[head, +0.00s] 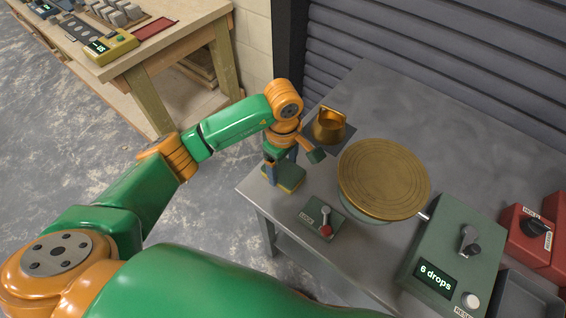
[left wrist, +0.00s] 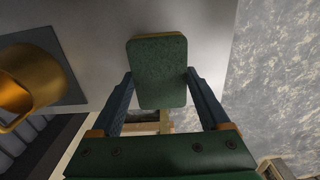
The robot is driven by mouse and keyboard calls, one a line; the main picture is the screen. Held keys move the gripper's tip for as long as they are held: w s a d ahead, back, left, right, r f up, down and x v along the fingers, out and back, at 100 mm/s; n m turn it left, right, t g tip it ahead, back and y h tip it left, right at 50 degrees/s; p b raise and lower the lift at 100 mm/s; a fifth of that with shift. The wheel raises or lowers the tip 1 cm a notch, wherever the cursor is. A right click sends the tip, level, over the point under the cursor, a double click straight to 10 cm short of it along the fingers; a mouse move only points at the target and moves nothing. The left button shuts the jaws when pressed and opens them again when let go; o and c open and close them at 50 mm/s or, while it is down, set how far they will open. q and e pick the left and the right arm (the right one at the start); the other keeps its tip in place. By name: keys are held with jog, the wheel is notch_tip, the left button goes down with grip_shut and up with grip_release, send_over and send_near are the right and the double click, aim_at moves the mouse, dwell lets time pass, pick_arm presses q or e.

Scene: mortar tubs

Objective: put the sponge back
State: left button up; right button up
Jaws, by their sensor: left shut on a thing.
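The sponge (left wrist: 157,72) shows its green face in the left wrist view, between the blue fingers of my left gripper (left wrist: 158,88). In the head view, a yellow part of the sponge (head: 292,181) shows below the left gripper (head: 281,174), near the left corner of the grey table (head: 262,204). The left gripper is shut on the sponge. Whether the sponge touches the tabletop, I cannot tell. My right gripper is not in view.
A brass cup (head: 329,127) stands on a dark square mat (head: 343,138) behind the gripper. A round brass turntable (head: 384,178) is to its right. A lever box (head: 323,222) is in front. A green box (head: 455,255) reads "6 drops". A grey tray (head: 526,298) is at the right.

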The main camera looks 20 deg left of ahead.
aim_at(283, 169)
pick_arm(q)
jog(key=shift+f, duration=0.1)
jog(key=shift+f, duration=0.15)
jog(key=o, duration=1.2)
jog(key=shift+c, duration=0.2)
jog(key=shift+r, duration=0.45)
notch_tip(283, 169, up, 5)
jog(key=shift+w+r+b, duration=0.1)
jog(key=shift+r+b, duration=0.1)
jog(key=shift+b, duration=0.65)
notch_tip(283, 169, up, 6)
jog(key=shift+r, duration=0.15)
